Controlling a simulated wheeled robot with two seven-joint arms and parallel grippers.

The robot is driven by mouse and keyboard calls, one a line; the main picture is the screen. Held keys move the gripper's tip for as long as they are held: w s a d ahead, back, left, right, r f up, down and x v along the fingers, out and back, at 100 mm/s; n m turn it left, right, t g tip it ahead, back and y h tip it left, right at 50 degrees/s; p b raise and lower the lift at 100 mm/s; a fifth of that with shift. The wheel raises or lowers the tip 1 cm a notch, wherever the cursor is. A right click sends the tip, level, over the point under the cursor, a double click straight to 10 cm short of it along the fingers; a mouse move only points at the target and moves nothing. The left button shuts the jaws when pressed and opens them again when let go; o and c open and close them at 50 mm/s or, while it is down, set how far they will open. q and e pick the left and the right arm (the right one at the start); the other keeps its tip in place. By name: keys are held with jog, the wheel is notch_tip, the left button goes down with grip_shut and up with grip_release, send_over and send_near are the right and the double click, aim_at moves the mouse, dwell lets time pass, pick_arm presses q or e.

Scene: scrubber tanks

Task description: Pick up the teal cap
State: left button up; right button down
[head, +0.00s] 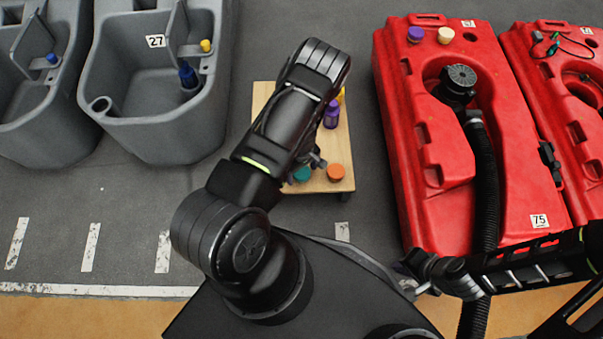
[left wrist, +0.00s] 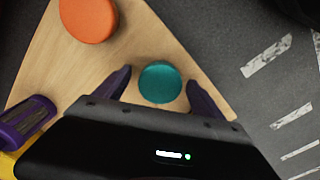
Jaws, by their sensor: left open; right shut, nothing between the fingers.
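The teal cap (head: 302,174) lies on a small wooden-topped cart (head: 341,184) in the head view, partly covered by my left arm. In the left wrist view the round teal cap (left wrist: 160,84) sits near a corner of the board. My left gripper (left wrist: 160,76) is open above it, with one dark finger on each side of the cap and a visible gap on both sides. In the head view its fingers are mostly hidden by the arm. My right gripper (head: 424,289) is shut and empty at the lower right, far from the cap.
An orange cap (head: 335,173) is beside the teal one. Red tanks (head: 408,130) with a black hose are to the right, grey tanks (head: 140,120) to the left.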

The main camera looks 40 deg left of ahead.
aim_at(302, 172)
pick_arm(q)
jog(key=c, duration=1.4)
jog(key=shift+c, duration=0.2)
notch_tip(302, 172, up, 10)
jog(key=p, duration=0.3)
jog(key=w+d+r+m+p, duration=0.2)
jog(key=d+r+m+p, duration=0.2)
jog(key=r, duration=1)
jog(key=w+d+r+m+p, duration=0.2)
jog(key=d+r+m+p, duration=0.2)
jog(key=r+p, duration=0.7)
jog(key=w+d+r+m+p, duration=0.2)
jog(key=d+r+m+p, duration=0.2)
jog(key=r, duration=1.4)
jog(key=m+p, duration=0.2)
jog(key=p, duration=0.1)
jog(key=shift+w+d+r+p, duration=0.15)
jog(key=shift+d+p, duration=0.05)
jog(key=shift+p, duration=0.15)
